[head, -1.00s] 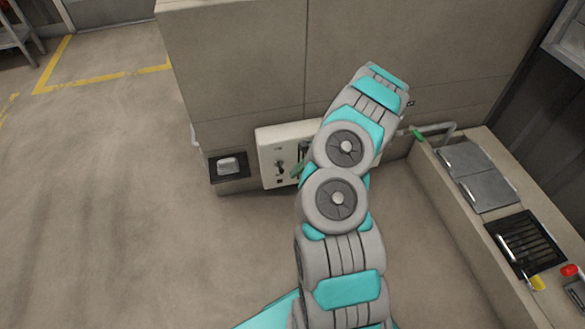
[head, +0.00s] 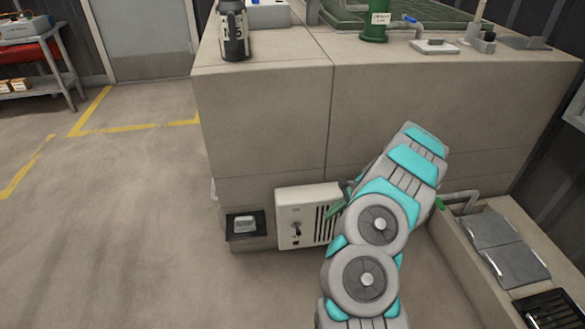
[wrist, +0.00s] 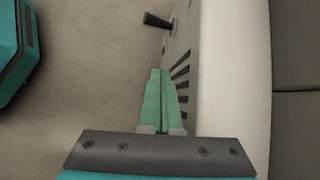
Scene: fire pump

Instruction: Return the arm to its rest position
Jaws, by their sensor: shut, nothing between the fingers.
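My arm (head: 380,222) reaches up from the bottom of the head view and bends over in front of the stone block. My gripper (wrist: 160,72) shows in the wrist view with its two green fingers together and nothing between them. In the head view, a green finger (head: 336,211) shows left of the arm, in front of a white control panel (head: 289,215); the rest of the gripper is mostly hidden behind the arm. In the wrist view, the panel face (wrist: 205,75) is close beside the fingers on the right; contact cannot be told.
The panel has a dark lever (head: 297,230) and vent slots. A small dark box (head: 232,236) is left of it. A low ledge with grey plates (head: 515,263) and a pipe (head: 462,197) stand at right. A flask (head: 233,30) is on the block. Floor at left is clear.

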